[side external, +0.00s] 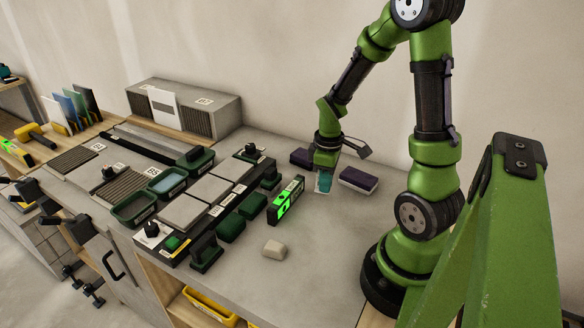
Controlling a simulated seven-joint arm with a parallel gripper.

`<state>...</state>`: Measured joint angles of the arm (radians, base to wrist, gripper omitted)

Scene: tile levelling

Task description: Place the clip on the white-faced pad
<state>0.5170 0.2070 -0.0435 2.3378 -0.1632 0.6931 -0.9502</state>
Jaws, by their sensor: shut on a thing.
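My gripper (324,175) points down over the right part of the grey worktop. It is shut on a small teal piece, which I take to be the clip (323,183); the fingers partly hide it. I cannot tell whether the teal piece touches the worktop.
A green-lit level (286,200) stands left of the gripper. A beige block (274,248) lies near the front. Grey tiles (183,210), green trays (133,208) and a black knob (152,229) fill the left. The worktop right of the level is mostly clear.

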